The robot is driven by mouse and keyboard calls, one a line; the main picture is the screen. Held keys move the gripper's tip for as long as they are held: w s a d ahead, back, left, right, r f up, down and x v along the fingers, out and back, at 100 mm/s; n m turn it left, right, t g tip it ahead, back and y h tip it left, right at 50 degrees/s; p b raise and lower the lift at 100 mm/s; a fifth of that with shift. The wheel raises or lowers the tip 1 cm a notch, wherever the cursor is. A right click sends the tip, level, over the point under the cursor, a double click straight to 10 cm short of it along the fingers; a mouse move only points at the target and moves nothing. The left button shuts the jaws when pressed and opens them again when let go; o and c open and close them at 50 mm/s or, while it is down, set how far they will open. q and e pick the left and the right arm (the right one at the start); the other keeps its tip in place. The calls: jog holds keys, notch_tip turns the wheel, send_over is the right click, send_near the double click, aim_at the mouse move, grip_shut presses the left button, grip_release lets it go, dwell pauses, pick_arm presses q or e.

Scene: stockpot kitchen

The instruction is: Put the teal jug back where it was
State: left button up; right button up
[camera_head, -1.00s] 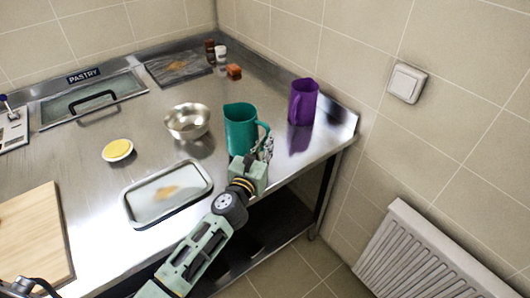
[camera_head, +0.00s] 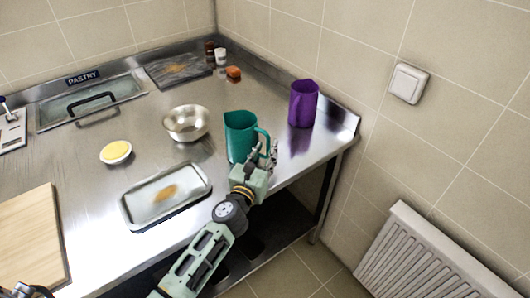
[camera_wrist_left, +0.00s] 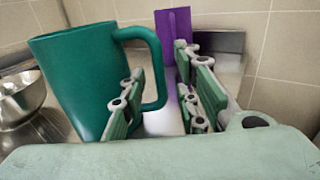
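The teal jug (camera_head: 239,138) stands upright on the steel counter (camera_head: 85,165) near its front right edge, its handle (camera_head: 264,141) toward the right. It fills the left of the left wrist view (camera_wrist_left: 85,80). My left gripper (camera_head: 268,152) is at the handle side of the jug. In the left wrist view its fingers (camera_wrist_left: 165,98) are spread apart, with the handle showing between them and no grip on it.
A purple jug (camera_head: 303,106) stands behind to the right, near the wall. A metal bowl (camera_head: 187,123) is left of the teal jug. A tray (camera_head: 140,220), a yellow-filled dish (camera_head: 115,152) and a wooden board (camera_head: 30,235) lie further left.

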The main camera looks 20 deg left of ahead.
pick_arm(q)
jog(key=shift+r, duration=0.2)
jog(key=s, duration=1)
jog(key=shift+s+a+f+b, duration=0.1)
jog(key=shift+s+a+b, duration=0.2)
jog(key=shift+a, duration=0.1)
jog(key=shift+s, duration=0.75)
